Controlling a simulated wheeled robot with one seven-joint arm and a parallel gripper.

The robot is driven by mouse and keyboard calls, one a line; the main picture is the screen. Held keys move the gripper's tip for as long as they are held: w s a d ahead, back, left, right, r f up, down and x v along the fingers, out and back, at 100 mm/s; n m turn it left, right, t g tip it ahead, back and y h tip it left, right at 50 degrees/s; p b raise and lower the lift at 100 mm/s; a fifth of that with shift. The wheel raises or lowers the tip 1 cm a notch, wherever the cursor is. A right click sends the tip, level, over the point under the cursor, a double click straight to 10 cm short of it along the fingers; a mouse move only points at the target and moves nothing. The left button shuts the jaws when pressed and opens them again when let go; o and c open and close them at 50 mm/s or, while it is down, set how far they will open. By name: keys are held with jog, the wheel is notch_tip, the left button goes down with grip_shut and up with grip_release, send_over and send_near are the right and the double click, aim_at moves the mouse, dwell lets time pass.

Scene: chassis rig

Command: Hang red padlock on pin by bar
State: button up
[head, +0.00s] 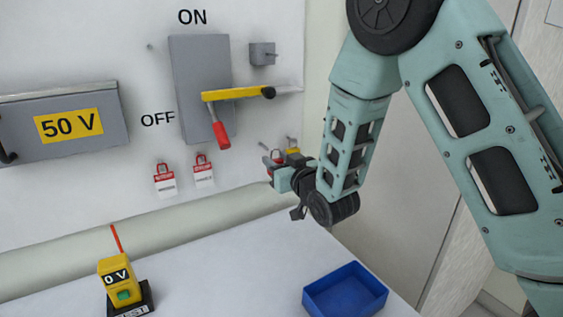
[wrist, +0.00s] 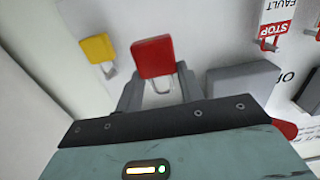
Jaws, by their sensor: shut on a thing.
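The red padlock (wrist: 153,57) shows in the wrist view with its shackle between the two grey fingers of my gripper (wrist: 158,82). My gripper is shut on it. In the head view my gripper (head: 275,173) is close to the wall, right of the hanging tags; the red padlock is mostly hidden there. A yellow bar (head: 235,94) with a black end crosses the grey switch box (head: 198,85), above a red handle (head: 221,135). I cannot clearly tell which pin by the bar is meant.
A yellow padlock (wrist: 97,48) hangs on the wall beside the red one. Two red-topped tags (head: 165,179) hang left of my gripper. A blue tray (head: 345,290) and a yellow voltage tester (head: 121,282) are on the bench. A small grey box (head: 262,53) sits above the bar.

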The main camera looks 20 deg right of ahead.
jog(key=shift+w+a+p, duration=0.2)
jog(key=shift+w+p, duration=0.1)
jog(key=shift+w, duration=0.7)
jog(key=shift+w+a+p, duration=0.2)
jog(key=shift+w+p, duration=0.05)
jog(key=shift+w, duration=0.7)
jog(key=shift+w+a+p, duration=0.2)
jog(key=shift+w+p, duration=0.1)
jog(key=shift+w, duration=0.7)
jog(key=s+d, duration=0.1)
jog(key=s, duration=0.7)
jog(key=shift+s+d+r, duration=0.15)
jog(key=shift+s+d, duration=0.25)
jog(key=shift+r, duration=0.1)
